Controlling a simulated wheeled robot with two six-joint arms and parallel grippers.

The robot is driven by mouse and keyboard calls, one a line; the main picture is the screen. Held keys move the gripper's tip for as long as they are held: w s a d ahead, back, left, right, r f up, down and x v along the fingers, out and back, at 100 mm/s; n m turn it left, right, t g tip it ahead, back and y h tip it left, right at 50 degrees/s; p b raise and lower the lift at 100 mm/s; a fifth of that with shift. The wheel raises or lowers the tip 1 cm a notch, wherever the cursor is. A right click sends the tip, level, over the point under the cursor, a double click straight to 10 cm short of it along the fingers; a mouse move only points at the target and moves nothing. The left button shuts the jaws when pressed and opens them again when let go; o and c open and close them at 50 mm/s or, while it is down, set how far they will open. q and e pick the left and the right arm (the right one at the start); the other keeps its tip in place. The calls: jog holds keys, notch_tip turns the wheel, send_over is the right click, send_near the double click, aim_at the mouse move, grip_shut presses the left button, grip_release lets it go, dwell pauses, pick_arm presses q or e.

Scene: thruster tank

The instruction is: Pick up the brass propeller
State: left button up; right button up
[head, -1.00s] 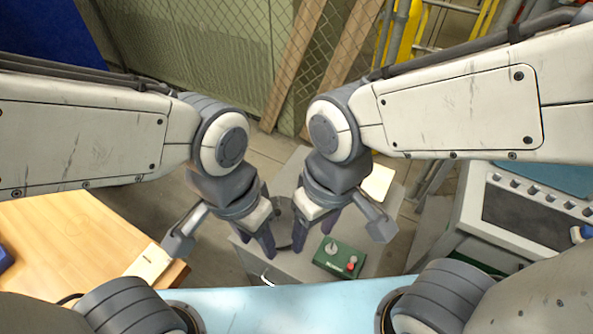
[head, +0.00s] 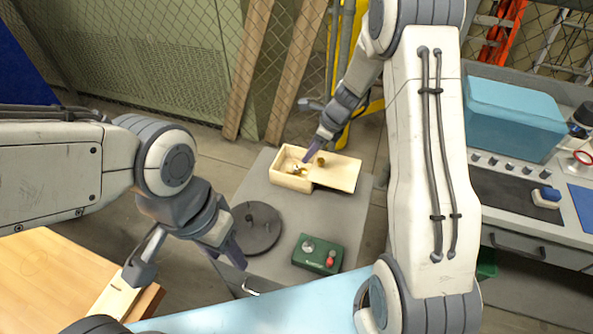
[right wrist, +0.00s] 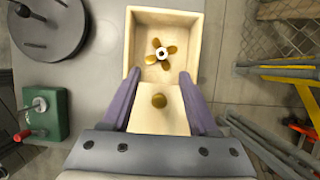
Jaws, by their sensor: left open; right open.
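The brass propeller (right wrist: 160,53) lies in the open part of a pale wooden box (right wrist: 194,24). It also shows in the head view (head: 297,168), small and partly hidden. The box's lid (right wrist: 142,118) is slid partly off and has a round brass knob (right wrist: 158,100). My right gripper (right wrist: 161,78) is open and empty above the box, its fingers either side of the lid's edge, with the propeller just beyond the fingertips in the picture. My left gripper (head: 235,255) is open and empty at the left, near the grey cabinet's front corner.
The box stands at the back of a grey cabinet top (head: 262,180). A dark round plate (head: 256,228) and a green control box (head: 317,253) with a red knob share that top. A wooden table (head: 45,270) is at left; a bench with a blue case (head: 510,115) is at right.

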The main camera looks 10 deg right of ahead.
aim_at(299, 167)
jog(key=x, duration=0.9)
jog(key=shift+w+f, duration=0.2)
jog(key=shift+f, duration=0.1)
grip_shut()
